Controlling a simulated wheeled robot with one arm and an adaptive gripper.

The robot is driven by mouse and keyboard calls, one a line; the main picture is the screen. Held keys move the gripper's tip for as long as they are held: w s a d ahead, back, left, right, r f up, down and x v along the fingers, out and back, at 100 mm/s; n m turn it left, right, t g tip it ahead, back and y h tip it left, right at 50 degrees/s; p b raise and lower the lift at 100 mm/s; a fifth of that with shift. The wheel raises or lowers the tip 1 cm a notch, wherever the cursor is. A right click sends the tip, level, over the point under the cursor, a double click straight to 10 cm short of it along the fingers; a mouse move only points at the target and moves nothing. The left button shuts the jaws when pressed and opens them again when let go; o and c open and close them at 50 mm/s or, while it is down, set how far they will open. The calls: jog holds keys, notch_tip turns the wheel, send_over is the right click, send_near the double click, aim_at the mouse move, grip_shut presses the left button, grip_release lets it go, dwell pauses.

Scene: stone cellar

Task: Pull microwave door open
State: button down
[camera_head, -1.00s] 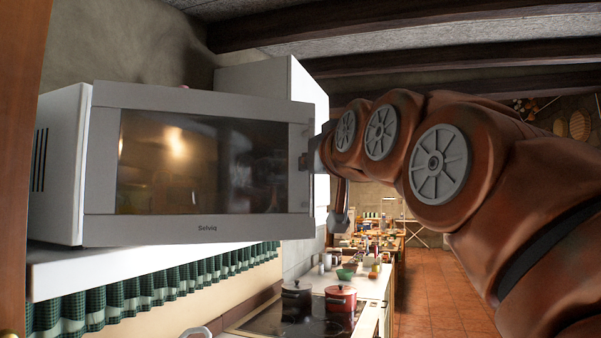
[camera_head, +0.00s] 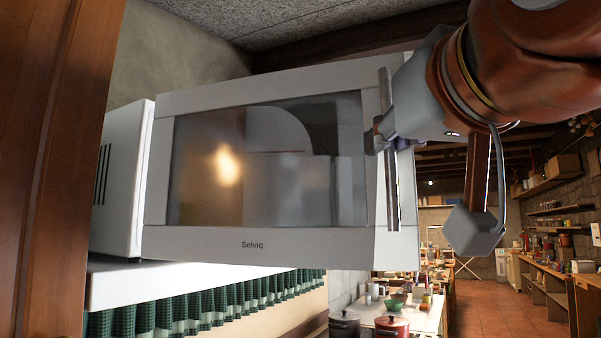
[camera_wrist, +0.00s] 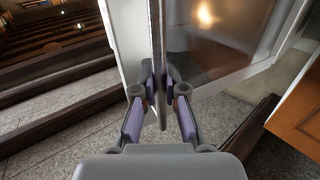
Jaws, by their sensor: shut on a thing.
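The microwave's white body (camera_head: 122,180) stands on a shelf at the left, its vented side showing. Its grey-white door (camera_head: 250,243), with a dark window and the label "Selviq", is swung out from the body, its right edge nearest to me. The door hides the inside. An upright bar handle (camera_head: 389,195) runs along the door's right edge. My gripper (camera_head: 378,138) is shut on this handle from the right, near mid-height. In the wrist view, the fingers (camera_wrist: 160,88) close on both sides of the thin handle (camera_wrist: 157,45).
The white shelf (camera_head: 175,285) has a green checked curtain (camera_head: 200,307) below it. A brown wooden panel (camera_head: 60,170) stands close at the left. A counter with a dark pot (camera_head: 343,326) and a red pot (camera_head: 391,326) lies below. Open floor (camera_head: 475,305) shows at the right.

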jog(key=shift+s+a+r, duration=0.1)
jog(key=shift+s+a, duration=0.05)
jog(key=shift+s, duration=0.1)
jog(key=c, duration=1.2)
grip_release()
